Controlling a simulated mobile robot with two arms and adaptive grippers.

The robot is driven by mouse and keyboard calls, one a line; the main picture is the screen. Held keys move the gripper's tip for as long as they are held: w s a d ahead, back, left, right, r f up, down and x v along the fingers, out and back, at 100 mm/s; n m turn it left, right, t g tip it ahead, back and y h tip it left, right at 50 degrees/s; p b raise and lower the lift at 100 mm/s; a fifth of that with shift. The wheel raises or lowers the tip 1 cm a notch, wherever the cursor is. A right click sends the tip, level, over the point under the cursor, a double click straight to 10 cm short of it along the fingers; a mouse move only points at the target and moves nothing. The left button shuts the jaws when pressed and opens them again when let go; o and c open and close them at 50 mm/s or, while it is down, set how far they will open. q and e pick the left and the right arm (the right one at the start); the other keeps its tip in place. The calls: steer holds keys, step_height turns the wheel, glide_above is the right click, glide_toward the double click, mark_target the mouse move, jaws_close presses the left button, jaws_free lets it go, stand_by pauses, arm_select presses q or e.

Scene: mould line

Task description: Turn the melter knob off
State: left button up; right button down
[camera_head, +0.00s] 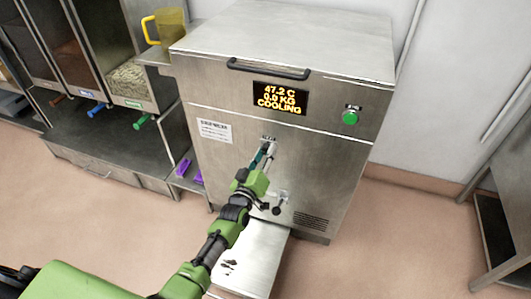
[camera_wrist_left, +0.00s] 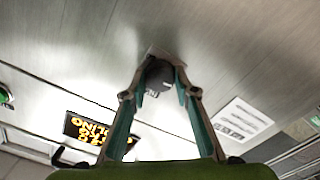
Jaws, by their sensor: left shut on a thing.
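The melter (camera_head: 290,75) is a steel cabinet with a lid and a display (camera_head: 280,97) reading 47.2 C, 0.0 KG, COOLING. My left gripper (camera_head: 267,150) reaches its front panel, below the display. In the left wrist view my left gripper (camera_wrist_left: 160,85) has its fingertips on both sides of a dark round knob (camera_wrist_left: 158,76) on a small plate, and is shut on it. The fingers partly hide the knob, and its setting cannot be read. My right gripper is not in view.
A green button (camera_head: 350,117) sits at the panel's upper right. A spout with a black-knobbed lever (camera_head: 278,208) is below my gripper, above a steel tray (camera_head: 255,258). Bins with coloured handles (camera_head: 98,109) and a yellow-handled jug (camera_head: 170,26) stand left.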

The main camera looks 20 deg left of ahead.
arm_select(q)
steer(key=n, duration=0.4)
steer(key=shift+f+n+b, duration=0.15)
steer(key=shift+n+b, duration=0.15)
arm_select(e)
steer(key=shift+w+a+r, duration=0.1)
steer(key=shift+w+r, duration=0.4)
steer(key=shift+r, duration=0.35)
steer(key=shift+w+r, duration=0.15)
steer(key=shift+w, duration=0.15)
arm_select(q)
steer(key=o, duration=1.1)
